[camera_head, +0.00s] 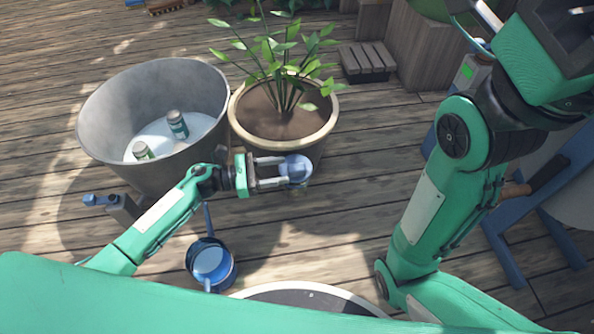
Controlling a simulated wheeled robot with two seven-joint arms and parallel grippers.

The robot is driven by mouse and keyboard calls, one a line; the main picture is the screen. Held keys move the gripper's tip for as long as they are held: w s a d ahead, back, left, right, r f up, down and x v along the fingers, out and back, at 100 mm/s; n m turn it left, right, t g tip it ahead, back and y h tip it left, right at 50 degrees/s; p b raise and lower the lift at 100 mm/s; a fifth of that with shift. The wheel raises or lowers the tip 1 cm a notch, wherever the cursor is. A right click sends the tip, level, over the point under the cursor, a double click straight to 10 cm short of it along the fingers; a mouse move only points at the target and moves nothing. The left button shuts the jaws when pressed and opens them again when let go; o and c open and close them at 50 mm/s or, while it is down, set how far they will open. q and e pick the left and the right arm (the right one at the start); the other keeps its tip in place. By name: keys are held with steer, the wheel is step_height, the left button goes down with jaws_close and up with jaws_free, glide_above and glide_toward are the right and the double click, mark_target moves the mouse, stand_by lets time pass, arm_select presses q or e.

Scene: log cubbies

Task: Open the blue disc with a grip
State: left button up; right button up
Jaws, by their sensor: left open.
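The blue disc (298,164) is a small rounded blue piece in front of the plant pot. A pale, partly see-through shape shows just below it, too small to make out. My left gripper (285,171) reaches in from the left with its two fingers open at the disc's left side. The fingers overlap the disc in the picture, and I cannot tell whether they touch it. The disc's grip is not clearly visible. My right arm rises along the right side, and its gripper is not visible.
A plant pot (327,108) stands right behind the disc. A grey metal tub (95,125) with two small containers stands behind my left arm. A blue pot (229,279) is on the plank floor nearer me. A blue-legged stand (497,245) is at right. Bare planks lie right of the disc.

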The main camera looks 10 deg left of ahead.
mark_target(297, 167)
arm_select(q)
steer(key=b+x, duration=0.1)
steer(key=x, duration=0.4)
steer(key=shift+w+d, duration=0.15)
steer(key=shift+d, duration=0.15)
jaws_close()
